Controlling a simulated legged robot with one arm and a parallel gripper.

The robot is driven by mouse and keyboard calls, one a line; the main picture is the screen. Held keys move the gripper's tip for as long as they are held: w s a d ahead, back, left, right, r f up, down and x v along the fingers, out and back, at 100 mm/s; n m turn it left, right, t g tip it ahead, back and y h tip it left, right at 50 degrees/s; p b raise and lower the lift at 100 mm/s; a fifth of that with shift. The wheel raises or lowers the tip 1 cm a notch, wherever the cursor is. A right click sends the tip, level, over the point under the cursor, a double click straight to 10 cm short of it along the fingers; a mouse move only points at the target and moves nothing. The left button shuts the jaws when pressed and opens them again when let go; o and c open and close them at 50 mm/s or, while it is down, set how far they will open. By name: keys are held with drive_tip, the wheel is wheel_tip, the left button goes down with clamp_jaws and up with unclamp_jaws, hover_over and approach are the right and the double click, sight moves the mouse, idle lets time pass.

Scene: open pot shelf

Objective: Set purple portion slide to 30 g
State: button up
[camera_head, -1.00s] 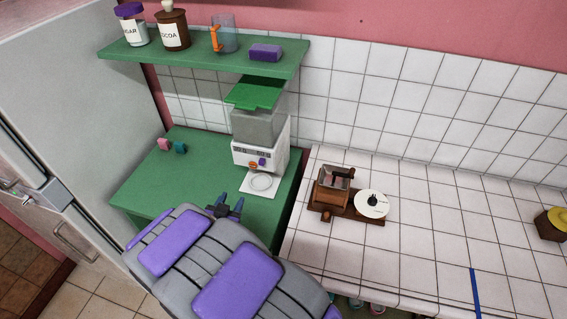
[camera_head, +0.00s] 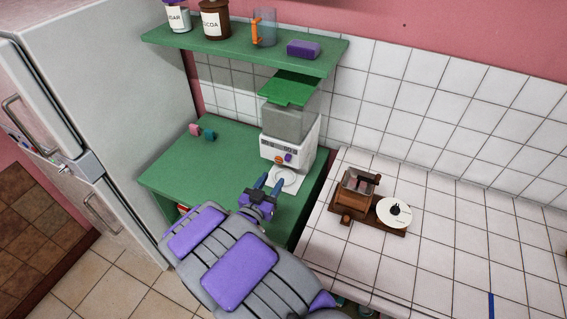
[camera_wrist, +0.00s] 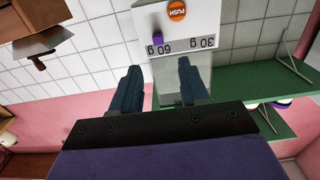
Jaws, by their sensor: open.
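A white dispenser (camera_head: 286,145) with a clear hopper and green lid stands on the green counter. Its purple portion slide (camera_head: 289,158) sits on the front panel beside the orange button (camera_head: 279,160). In the upside-down wrist view the purple slide (camera_wrist: 157,42) is at a label that seems to read 60 g. Another label, apparently 30 g (camera_wrist: 202,42), is to its right. My gripper (camera_head: 270,183) is open and empty, in front of the dispenser and below its panel. In the wrist view its two dark blue fingers (camera_wrist: 159,72) are apart from the slide.
A green shelf (camera_head: 240,48) with jars, a clear jug (camera_head: 265,27) and a purple block (camera_head: 303,48) hangs above the dispenser. A brown grinder (camera_head: 356,190) stands on the tiled counter at right. Pink and teal items (camera_head: 209,134) lie left. The green counter between is clear.

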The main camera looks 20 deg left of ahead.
sight(286, 159)
drive_tip(key=w, duration=0.6)
drive_tip(key=w+d+b, duration=0.1)
drive_tip(key=w, duration=0.2)
drive_tip(key=shift+w, duration=0.25)
clamp_jaws()
idle(0.4)
